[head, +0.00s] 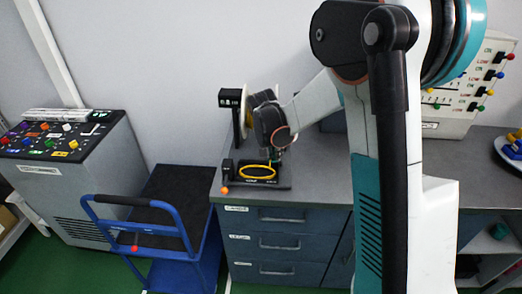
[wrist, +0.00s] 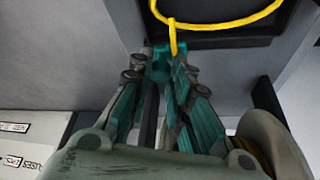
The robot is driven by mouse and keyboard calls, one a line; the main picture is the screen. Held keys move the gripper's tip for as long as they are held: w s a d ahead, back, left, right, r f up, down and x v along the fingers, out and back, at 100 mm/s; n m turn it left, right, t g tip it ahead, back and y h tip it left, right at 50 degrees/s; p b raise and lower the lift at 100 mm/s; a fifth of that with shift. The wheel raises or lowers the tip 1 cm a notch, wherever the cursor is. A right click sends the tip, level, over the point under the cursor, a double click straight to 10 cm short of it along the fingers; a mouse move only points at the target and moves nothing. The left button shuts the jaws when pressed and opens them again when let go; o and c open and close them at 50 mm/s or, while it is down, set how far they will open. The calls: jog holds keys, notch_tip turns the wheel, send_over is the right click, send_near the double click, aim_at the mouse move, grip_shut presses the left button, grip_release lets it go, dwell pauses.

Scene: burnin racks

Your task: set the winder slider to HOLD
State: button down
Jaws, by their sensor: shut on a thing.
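The winder (head: 232,130) stands on the grey counter as a black upright with a pale disc and a black base. A yellow loop (head: 258,172) lies over the base. In the wrist view the yellow loop (wrist: 225,24) has a short end hanging down between my fingertips. My gripper (wrist: 172,58) is shut on that end; in the head view my gripper (head: 277,153) is partly hidden by my wrist. An orange knob (head: 225,190) sits at the front left of the base, apart from my gripper; I cannot tell whether it is the slider. The small labels are unreadable, and no HOLD mark can be made out.
A blue cart (head: 150,203) with a black deck stands left of the counter. A grey console (head: 85,185) with coloured knobs is farther left. A pale panel (head: 455,95) with rows of switches stands at right. Drawers (head: 277,242) are below the counter.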

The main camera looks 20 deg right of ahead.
jog(key=shift+s+d, duration=0.2)
jog(key=shift+d, duration=0.25)
jog(key=c, duration=1.5)
grip_release()
jog(key=shift+d, duration=0.2)
jog(key=shift+a, duration=0.1)
jog(key=v, duration=1.2)
jog(key=shift+w, duration=0.1)
